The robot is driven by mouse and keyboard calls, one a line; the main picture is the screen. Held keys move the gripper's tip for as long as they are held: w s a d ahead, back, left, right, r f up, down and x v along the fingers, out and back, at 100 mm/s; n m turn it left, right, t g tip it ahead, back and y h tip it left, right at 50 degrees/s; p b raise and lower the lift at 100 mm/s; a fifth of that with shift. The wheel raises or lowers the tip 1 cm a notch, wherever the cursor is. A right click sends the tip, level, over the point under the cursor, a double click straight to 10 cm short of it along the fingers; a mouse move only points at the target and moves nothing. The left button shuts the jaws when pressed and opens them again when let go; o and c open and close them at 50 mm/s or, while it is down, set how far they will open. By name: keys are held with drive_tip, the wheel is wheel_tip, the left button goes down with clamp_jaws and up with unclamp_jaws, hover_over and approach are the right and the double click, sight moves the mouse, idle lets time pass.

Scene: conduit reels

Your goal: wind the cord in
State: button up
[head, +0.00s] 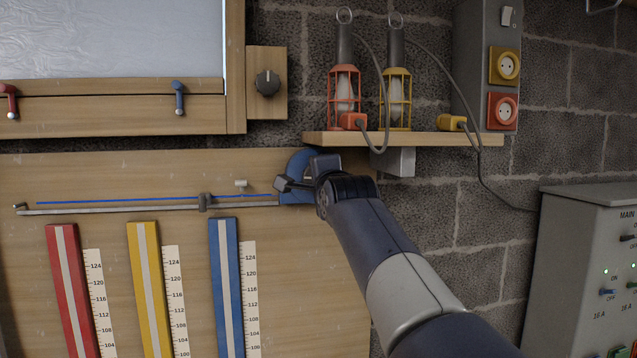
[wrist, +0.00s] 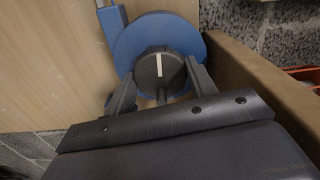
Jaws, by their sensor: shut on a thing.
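A blue reel (head: 297,162) is mounted on the wooden board, partly hidden behind my gripper (head: 301,180) in the head view. The wrist view shows the reel (wrist: 128,42) with a dark round knob (wrist: 158,72) at its centre, bearing a white line that points nearly upright. My gripper (wrist: 160,80) is shut on this knob, one finger on each side. A thin blue cord (head: 120,201) runs left from near the reel, above a grey rail (head: 130,209).
Red (head: 71,285), yellow (head: 152,285) and blue (head: 226,285) strips with number scales stand below the rail. A shelf (head: 420,140) with two caged lamps is above right of my gripper. A grey switch cabinet (head: 570,230) stands at the right.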

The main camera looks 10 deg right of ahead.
drive_tip(key=shift+m+b, duration=0.35)
drive_tip(key=shift+m, duration=4.65)
drive_tip(key=o, duration=1)
drive_tip(key=s+b, duration=0.2)
drive_tip(key=s, duration=0.8)
drive_tip(key=shift+s+b, duration=0.35)
drive_tip(key=shift+s, duration=0.05)
